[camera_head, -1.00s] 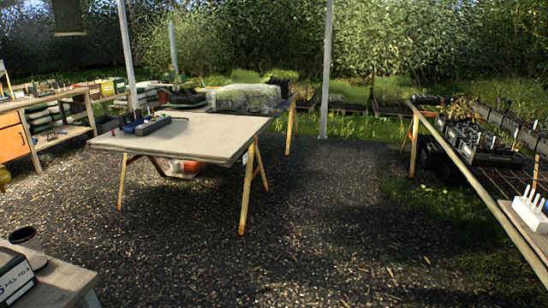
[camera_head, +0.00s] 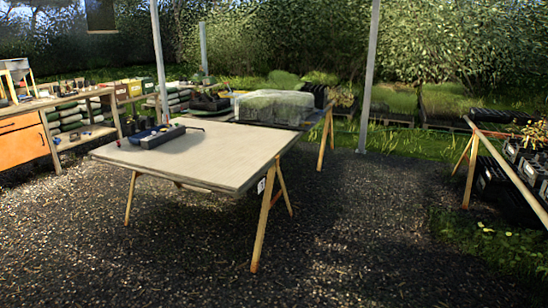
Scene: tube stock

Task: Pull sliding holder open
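A long dark grey holder-like box (camera_head: 158,137) lies on the far left part of the pale trestle table (camera_head: 215,165). I cannot tell from here whether it is the sliding holder, or whether it is open or shut. Small dark and blue items (camera_head: 138,123) are beside it, with a small red one near the table's left edge. Neither of my grippers is in view.
A workbench with orange drawers (camera_head: 22,140) stands at the left. A bench with black trays (camera_head: 525,170) is at the right. A white post (camera_head: 370,75) rises behind the table. Dark gravel (camera_head: 150,255) lies clear in front.

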